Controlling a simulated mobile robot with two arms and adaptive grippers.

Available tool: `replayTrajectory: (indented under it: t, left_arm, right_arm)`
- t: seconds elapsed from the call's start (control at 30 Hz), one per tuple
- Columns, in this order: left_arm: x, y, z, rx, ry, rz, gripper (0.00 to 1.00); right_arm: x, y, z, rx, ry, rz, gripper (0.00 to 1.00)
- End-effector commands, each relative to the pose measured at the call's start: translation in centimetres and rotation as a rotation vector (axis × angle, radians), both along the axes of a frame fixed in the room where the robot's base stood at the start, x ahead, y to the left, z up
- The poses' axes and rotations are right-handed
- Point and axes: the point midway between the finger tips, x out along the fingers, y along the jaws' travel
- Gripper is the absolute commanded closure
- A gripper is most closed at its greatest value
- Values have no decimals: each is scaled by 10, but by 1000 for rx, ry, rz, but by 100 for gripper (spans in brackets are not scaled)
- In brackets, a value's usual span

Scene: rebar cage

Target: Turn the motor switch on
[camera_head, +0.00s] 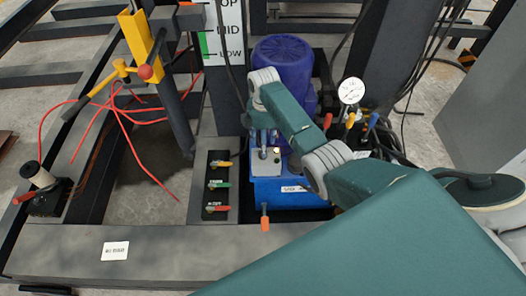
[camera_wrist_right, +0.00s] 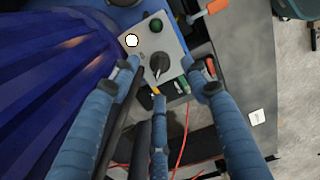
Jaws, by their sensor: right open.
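The motor switch is a black rotary knob (camera_wrist_right: 158,62) on a light grey control box (camera_wrist_right: 172,42). The box also carries a green button (camera_wrist_right: 156,25) and a white round lamp (camera_wrist_right: 132,41). In the head view the grey box (camera_head: 263,170) sits at the front of the blue motor unit, under my right gripper (camera_head: 263,136). In the wrist view my right gripper (camera_wrist_right: 168,68) is open, its fingers spread to either side of the knob, with nothing held. I cannot tell whether a finger touches the box. My left gripper is not in view.
The blue ribbed motor (camera_head: 284,70) stands behind the box. A panel with several coloured levers (camera_head: 215,185) lies left of it, and an orange-handled lever (camera_head: 265,220) in front. A pressure gauge (camera_head: 351,91) and hoses are to the right. Red cords (camera_head: 130,120) hang at left.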

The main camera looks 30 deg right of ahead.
Motion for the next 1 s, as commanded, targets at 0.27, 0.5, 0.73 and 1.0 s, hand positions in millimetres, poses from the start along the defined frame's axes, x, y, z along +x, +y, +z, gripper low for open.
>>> replayTrajectory:
  t: [0.27, 0.5, 0.73, 1.0]
  left_arm:
    - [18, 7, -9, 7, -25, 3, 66]
    - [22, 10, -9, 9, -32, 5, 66]
    - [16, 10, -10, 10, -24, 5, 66]
    - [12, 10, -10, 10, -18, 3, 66]
  right_arm:
    - [0, 1, -45, 2, 1, 0, 54]
    - [0, 1, -53, 0, -1, 0, 54]
    - [0, 1, -53, 0, -1, 0, 64]
    - [0, 1, -52, 0, -1, -1, 99]
